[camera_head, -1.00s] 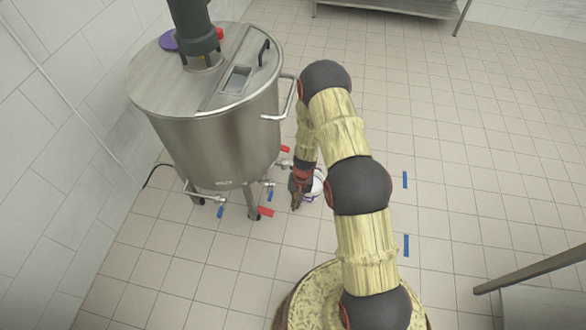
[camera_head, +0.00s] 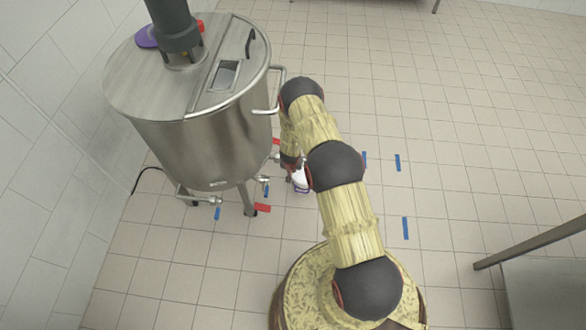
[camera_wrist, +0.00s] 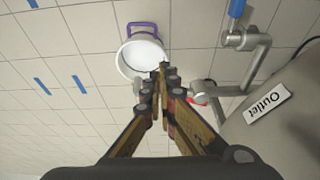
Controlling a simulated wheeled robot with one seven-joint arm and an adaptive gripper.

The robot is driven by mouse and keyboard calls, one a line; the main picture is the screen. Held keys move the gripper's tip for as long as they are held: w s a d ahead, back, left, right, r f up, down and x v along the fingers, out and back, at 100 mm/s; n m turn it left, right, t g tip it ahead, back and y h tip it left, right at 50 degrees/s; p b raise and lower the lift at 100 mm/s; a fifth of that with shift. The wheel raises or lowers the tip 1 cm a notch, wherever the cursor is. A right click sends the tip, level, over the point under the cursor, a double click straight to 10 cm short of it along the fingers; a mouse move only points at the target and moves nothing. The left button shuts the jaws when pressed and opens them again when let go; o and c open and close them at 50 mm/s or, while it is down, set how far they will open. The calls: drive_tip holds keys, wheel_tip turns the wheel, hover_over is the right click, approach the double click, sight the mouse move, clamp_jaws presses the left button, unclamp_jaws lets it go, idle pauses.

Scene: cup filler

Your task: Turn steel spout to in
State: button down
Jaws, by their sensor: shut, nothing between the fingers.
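In the head view, steel pipes (camera_head: 262,178) show low at the tank's right side. My gripper (camera_wrist: 163,70) is shut and empty, left of the pipe and apart from the blue valve. In the head view my arm largely hides the gripper.
A white bucket (camera_wrist: 143,57) with a purple handle stands on the floor beyond my fingertips. The tank (camera_head: 195,145) stands left in the head view. Blue floor marks (camera_head: 397,163) lie on open tiles to the right. A metal table (camera_head: 550,275) is at the lower right.

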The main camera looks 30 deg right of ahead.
drive_tip(key=w+d+f+b, duration=0.2)
drive_tip(key=w+d+f, duration=0.1)
drive_tip(key=f, duration=0.3)
drive_tip(key=shift+w+b, duration=0.3)
drive_tip(key=shift+w, duration=0.4)
drive_tip(key=shift+d, duration=0.15)
drive_tip(key=shift+w+d+n, duration=0.2)
drive_tip(key=shift+d+n, duration=0.05)
drive_tip(key=shift+n, duration=0.05)
